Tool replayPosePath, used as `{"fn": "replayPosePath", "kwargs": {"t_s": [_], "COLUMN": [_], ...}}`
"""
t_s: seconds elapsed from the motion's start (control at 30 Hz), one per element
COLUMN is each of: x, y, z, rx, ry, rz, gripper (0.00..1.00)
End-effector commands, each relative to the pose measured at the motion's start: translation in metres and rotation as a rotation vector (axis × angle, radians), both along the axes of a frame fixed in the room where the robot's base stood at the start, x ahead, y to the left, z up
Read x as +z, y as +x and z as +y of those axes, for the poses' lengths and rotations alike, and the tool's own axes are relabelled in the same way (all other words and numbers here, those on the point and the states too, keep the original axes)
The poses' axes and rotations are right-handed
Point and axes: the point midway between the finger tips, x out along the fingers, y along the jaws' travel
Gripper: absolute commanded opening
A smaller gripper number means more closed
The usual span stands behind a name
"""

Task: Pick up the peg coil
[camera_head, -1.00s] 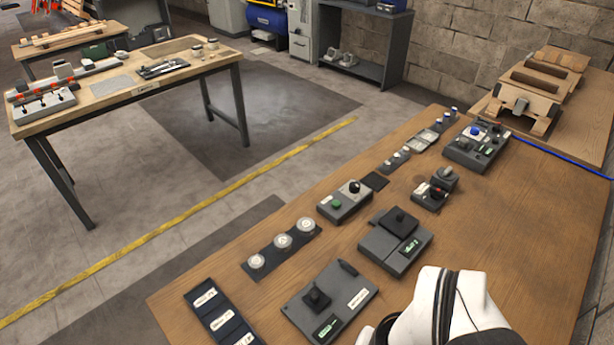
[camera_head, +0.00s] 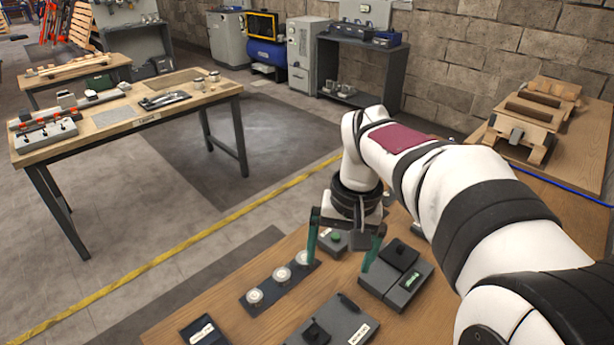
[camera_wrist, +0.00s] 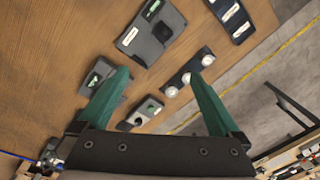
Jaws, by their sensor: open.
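My gripper (camera_head: 339,264) is open and empty, with two green fingers pointing down above the wooden workbench (camera_head: 270,325). It hangs over the area between a dark strip with three round pale-topped pieces (camera_head: 258,299) and a grey box with a black block (camera_head: 398,275). In the wrist view, my gripper (camera_wrist: 160,76) has that strip (camera_wrist: 178,79) near its right fingertip. I cannot tell which piece is the peg coil; no label naming it is readable. My arm hides much of the bench's far part.
A grey box with a black knob (camera_head: 340,328) and a dark labelled tray (camera_head: 203,332) lie at the near edge. A box with a green button (camera_head: 333,242) stands behind the fingers. A wooden pallet fixture (camera_head: 522,122) is at the back right. Another workbench (camera_head: 215,91) stands across the floor.

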Motion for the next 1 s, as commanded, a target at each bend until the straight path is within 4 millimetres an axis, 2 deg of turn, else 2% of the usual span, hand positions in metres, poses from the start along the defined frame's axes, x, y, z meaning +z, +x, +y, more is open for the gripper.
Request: {"fn": "replayPosePath", "kwargs": {"t_s": [0.03, 0.1, 0.2, 0.3, 0.47, 0.7, 0.9, 1.0], "x": [-0.013, -0.035, -0.068, -0.092, -0.117, -0.184, -0.212, -0.233], "y": [0.046, 0.101, 0.154, 0.181, 0.193, 0.200, 0.204, 0.205], "z": [0.010, 0.023, 0.040, 0.050, 0.055, 0.056, 0.057, 0.058], "rx": [0.064, 0.150, 0.248, 0.308, 0.333, 0.331, 0.331, 0.330], "ry": [-0.015, -0.037, -0.064, -0.081, -0.089, -0.088, -0.088, -0.088], "rz": [-0.011, -0.036, -0.067, -0.087, -0.094, -0.095, -0.096, -0.095], "gripper": [1.00, 1.00, 1.00, 1.00, 1.00, 1.00, 1.00, 1.00]}}
